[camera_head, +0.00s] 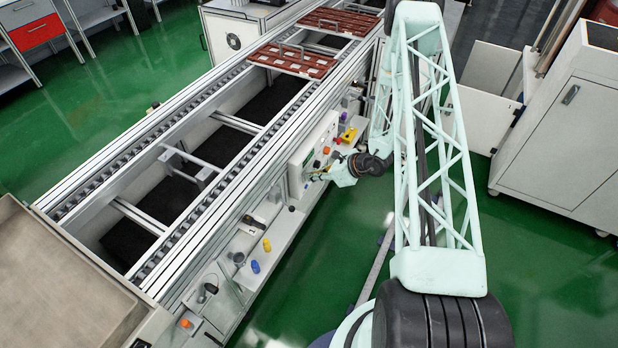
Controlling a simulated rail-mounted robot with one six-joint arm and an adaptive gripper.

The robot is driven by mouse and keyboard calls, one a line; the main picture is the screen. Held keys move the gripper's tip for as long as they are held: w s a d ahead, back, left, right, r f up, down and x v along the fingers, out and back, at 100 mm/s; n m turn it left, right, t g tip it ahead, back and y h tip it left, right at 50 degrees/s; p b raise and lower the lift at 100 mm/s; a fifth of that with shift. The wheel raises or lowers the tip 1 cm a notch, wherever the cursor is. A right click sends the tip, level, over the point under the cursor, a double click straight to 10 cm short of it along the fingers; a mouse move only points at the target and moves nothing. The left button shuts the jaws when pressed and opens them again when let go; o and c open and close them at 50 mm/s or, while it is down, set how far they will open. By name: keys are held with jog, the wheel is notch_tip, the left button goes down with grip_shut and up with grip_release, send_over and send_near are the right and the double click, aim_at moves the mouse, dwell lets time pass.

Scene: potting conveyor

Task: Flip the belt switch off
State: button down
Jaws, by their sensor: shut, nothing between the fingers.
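A white control box (300,170) with several small coloured buttons and knobs is mounted on the right side of the conveyor (215,170). A red button (326,150) and an orange one (317,164) show on its face. I cannot tell which control is the belt switch or how it is set. My gripper (310,179) is shut and empty, close to the lower part of the box's face. I cannot tell whether it touches a control there. The gripper and wrist may hide part of the face.
A narrow white shelf (283,238) runs below the box, carrying a yellow cylinder (267,245) and a blue one (255,266). A yellow item (349,134) lies beyond the box. Brown trays (293,60) sit on the conveyor.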

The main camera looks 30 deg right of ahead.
jog(key=shift+r, duration=0.2)
jog(key=shift+r, duration=0.35)
jog(key=shift+r, duration=0.25)
jog(key=shift+s+d, duration=0.1)
dwell(0.3)
jog(key=v, duration=1.3)
dwell(0.4)
